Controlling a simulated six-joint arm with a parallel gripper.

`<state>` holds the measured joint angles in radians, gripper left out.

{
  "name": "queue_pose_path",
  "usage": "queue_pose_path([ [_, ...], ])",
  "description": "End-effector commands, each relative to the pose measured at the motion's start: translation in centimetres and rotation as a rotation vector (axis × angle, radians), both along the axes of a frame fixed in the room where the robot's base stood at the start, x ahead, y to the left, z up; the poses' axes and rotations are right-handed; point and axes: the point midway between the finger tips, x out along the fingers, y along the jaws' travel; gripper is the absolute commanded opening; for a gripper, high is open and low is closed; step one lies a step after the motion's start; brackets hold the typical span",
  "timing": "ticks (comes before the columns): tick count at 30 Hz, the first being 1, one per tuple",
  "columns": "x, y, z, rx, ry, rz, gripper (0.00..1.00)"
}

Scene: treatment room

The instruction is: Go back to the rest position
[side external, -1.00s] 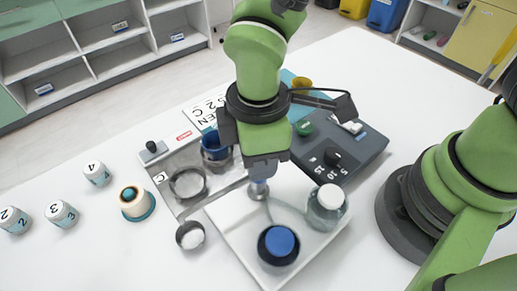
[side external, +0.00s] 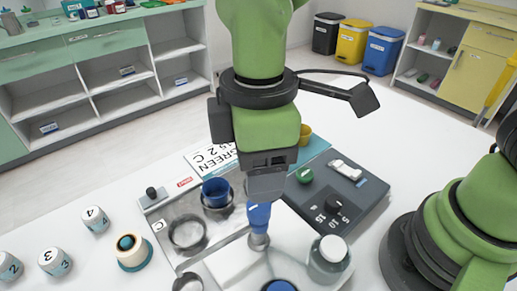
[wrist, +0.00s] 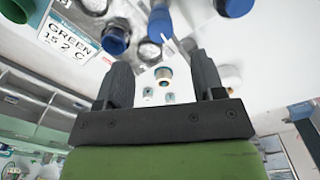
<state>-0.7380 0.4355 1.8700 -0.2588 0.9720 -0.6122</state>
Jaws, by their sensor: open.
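My gripper (side external: 266,198) points down over the white tray (side external: 225,266), and its fingers are apart. In the wrist view, the two dark fingers (wrist: 163,78) stand apart with no grasped object seen between them. A blue-handled tool with a metal foot (side external: 259,218) stands upright just below the gripper in the side view. Its top is partly hidden by the gripper, and I cannot tell whether they touch.
Numbered jars (side external: 54,262) stand at left.

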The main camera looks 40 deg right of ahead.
Motion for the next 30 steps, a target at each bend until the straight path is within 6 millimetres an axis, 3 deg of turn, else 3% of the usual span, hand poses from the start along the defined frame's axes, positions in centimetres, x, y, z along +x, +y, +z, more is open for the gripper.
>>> queue_pose_path([
  [6, 0.0, 0.0, 1.7, 0.0, -0.001, 0.0, 0.62],
  [17, 0.1, -0.4, 2.1, 0.009, -0.006, -0.023, 0.62],
  [20, 0.3, -1.8, 3.6, 0.046, -0.029, -0.118, 0.62],
  [24, 0.1, -5.9, 7.1, 0.148, -0.095, -0.38, 0.62],
  [30, -2.3, -12.0, 10.8, 0.323, -0.207, -0.821, 0.62],
])
